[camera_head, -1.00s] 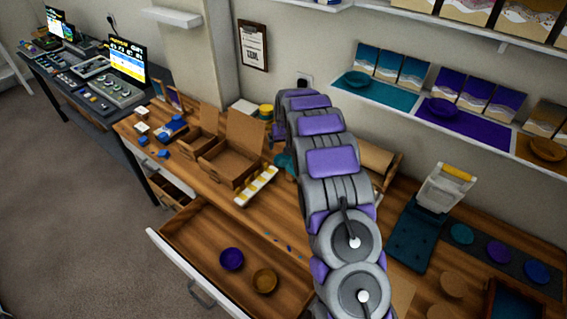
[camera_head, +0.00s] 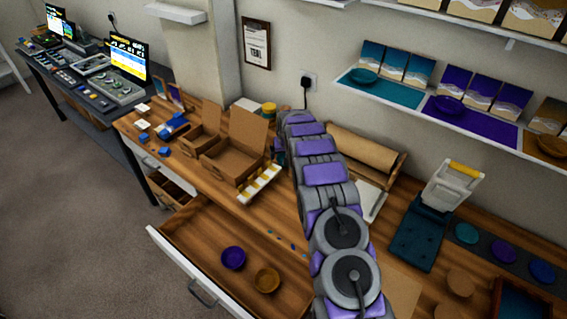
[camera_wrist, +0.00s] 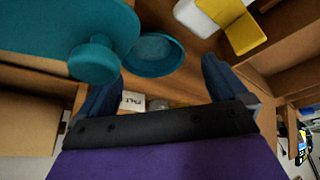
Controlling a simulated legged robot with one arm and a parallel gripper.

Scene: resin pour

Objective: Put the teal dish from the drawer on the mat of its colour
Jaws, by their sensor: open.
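My gripper (camera_wrist: 164,72) is open in the wrist view, with its dark blue fingers spread apart. A round teal dish (camera_wrist: 153,54) lies past the fingertips, nearer the left finger; I cannot tell whether they touch. In the head view my arm hides most of the gripper and that dish. The open drawer (camera_head: 200,232) holds a purple dish (camera_head: 233,258) and a brown dish (camera_head: 267,281). The teal mat (camera_head: 394,94) lies at the left of the wall shelf. Another teal dish (camera_head: 365,76) stands on it, before teal-topped cards.
Purple and brown dishes sit on neighbouring shelf mats. Cardboard boxes (camera_head: 235,150), a yellow-and-white strip (camera_head: 259,186), a paper roll (camera_head: 362,148) and a teal-based press (camera_head: 420,235) crowd the bench. A large teal shape with a round knob (camera_wrist: 93,61) is close by the left finger.

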